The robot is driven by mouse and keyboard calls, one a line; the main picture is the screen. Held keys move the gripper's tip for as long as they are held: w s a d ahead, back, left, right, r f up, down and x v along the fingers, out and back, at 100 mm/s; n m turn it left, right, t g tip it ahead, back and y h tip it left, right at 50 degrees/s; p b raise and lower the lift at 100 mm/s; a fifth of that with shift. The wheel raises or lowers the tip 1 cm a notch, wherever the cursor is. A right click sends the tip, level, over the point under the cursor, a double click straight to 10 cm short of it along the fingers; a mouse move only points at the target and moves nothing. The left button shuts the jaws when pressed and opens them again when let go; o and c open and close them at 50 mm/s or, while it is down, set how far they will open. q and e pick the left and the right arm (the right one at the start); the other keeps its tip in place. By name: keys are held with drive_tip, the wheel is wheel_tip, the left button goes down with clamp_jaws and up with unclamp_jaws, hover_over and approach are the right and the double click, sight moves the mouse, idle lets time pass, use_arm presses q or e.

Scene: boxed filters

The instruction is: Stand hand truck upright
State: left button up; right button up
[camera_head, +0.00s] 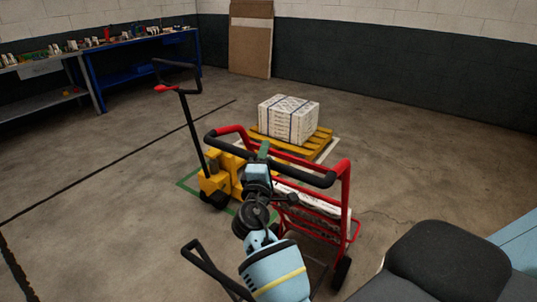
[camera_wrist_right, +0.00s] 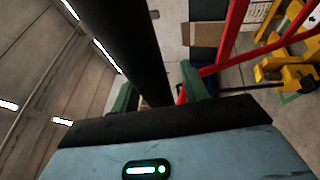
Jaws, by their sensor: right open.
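The red hand truck (camera_head: 346,205) stands in front of me, with a black grip bar (camera_head: 310,178) across its top and white boxes (camera_head: 312,199) low in its frame. It looks tilted, but I cannot judge how much. My right gripper (camera_head: 263,152) is at the middle of the grip bar. In the right wrist view, its green fingers (camera_wrist_right: 158,92) are apart and the black bar (camera_wrist_right: 125,35) runs between them. The red frame also shows there (camera_wrist_right: 234,32). I cannot tell whether the fingers touch the bar. My left gripper is out of view.
A yellow pallet jack (camera_head: 218,180) with a black handle stands just beyond the hand truck. A yellow pallet (camera_head: 310,146) carries a strapped stack of white boxes (camera_head: 289,117). A blue workbench (camera_head: 145,54) lines the far left wall. Open floor lies left and right.

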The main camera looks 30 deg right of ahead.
drive_tip(key=shift+a, duration=0.1)
drive_tip(key=shift+c, duration=0.9)
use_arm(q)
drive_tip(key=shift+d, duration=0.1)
use_arm(e)
clamp_jaws()
